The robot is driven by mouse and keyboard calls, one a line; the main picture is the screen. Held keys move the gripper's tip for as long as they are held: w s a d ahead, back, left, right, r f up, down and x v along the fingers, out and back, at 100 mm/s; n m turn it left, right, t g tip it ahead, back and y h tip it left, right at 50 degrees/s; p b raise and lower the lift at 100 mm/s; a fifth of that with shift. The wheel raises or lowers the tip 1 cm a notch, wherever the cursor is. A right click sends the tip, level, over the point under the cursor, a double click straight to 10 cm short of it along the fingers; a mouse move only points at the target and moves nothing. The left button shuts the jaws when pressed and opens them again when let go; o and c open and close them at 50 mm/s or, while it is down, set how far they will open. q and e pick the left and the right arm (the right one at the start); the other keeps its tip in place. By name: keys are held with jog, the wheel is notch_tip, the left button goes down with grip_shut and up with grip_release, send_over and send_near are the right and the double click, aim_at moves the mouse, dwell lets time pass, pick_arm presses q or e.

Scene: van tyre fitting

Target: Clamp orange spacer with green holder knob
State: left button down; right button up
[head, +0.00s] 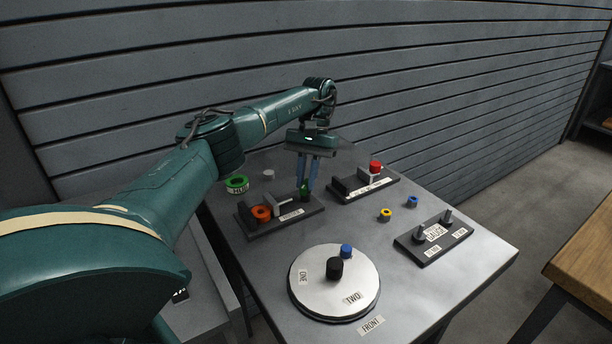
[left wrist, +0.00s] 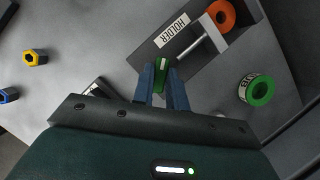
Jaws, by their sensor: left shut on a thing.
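The orange spacer (head: 261,213) sits in the left part of the dark holder (head: 290,222), beside the pale clamp plate; it also shows in the left wrist view (left wrist: 221,14). A rod runs from the plate toward the green knob (head: 305,194) at the holder's right end. My left gripper (head: 305,187) reaches down over that end. In the left wrist view my left gripper (left wrist: 162,82) is shut on the green knob (left wrist: 161,66), one blue finger on each side. Whether the plate touches the spacer is hard to tell. My right gripper is not in view.
A second holder with a red knob (head: 375,167) stands behind right. A green ring (head: 237,184) lies at the left. Yellow (head: 385,214) and blue (head: 412,202) pieces lie right, near a two-post gauge block (head: 433,238). A round turntable (head: 315,287) stands in front.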

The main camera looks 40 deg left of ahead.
pick_arm(q)
jog(key=shift+m+y, duration=0.3)
jog(key=shift+m, duration=0.6)
jog(key=c, duration=1.4)
grip_release()
notch_tip(320, 180, up, 10)
jog(key=p, duration=0.4)
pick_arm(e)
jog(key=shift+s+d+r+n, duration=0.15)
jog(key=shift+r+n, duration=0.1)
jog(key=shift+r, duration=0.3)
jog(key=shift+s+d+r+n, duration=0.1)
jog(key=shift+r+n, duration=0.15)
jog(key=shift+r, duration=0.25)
